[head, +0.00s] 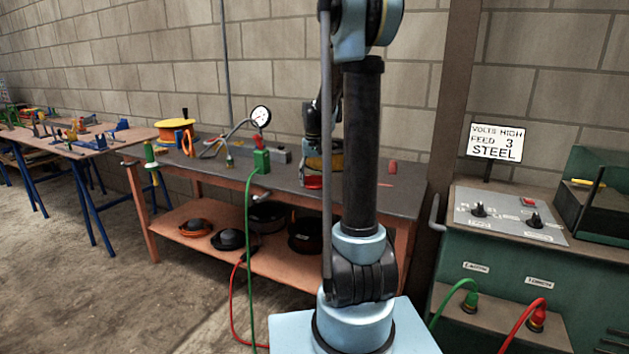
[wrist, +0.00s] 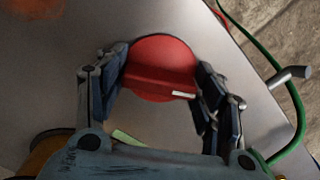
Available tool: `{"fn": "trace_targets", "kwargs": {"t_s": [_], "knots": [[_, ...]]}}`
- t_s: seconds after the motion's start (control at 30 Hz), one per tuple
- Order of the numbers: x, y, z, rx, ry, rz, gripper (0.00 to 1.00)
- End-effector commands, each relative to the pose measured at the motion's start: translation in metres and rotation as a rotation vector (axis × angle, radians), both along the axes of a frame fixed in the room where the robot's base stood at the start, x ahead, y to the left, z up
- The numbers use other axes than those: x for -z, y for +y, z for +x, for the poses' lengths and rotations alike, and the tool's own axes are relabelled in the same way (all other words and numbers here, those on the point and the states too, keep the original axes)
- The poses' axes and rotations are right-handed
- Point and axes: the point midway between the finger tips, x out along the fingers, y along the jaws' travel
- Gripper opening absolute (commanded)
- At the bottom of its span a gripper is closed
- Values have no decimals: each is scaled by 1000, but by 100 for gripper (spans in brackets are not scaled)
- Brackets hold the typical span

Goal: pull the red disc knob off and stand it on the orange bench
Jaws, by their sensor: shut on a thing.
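The red disc knob (wrist: 160,56) sits between the two fingers of my gripper (wrist: 164,82) in the wrist view, with a raised bar and a small white mark on its face. The fingers are shut on its left and right sides. In the head view the knob (head: 312,182) shows as a red patch low at my gripper, partly hidden by my arm. The orange bench (head: 215,174) has a grey top and orange legs. The knob is over or on this top; I cannot tell whether it touches.
On the bench are an orange spool (head: 176,132), a pressure gauge (head: 261,116), a green block (head: 262,160) with a green cable, and a small red cylinder (head: 392,167). A green cabinet (head: 490,262) with a control panel stands right. Bare bench top surrounds the knob.

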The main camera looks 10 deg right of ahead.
Motion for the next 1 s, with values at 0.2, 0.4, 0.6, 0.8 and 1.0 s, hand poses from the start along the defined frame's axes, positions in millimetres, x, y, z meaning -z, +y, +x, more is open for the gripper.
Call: {"fn": "trace_targets", "kwargs": {"t_s": [0.2, 0.4, 0.6, 0.8, 1.0], "knots": [[2, 0, 0, 0, 0, 0, 24], [2, 0, 0, -1, 0, 0, 24], [3, 1, 0, -1, 0, 0, 86], [2, 1, 0, -1, 0, 0, 86], [1, 1, 0, -1, 0, 0, 86]]}}
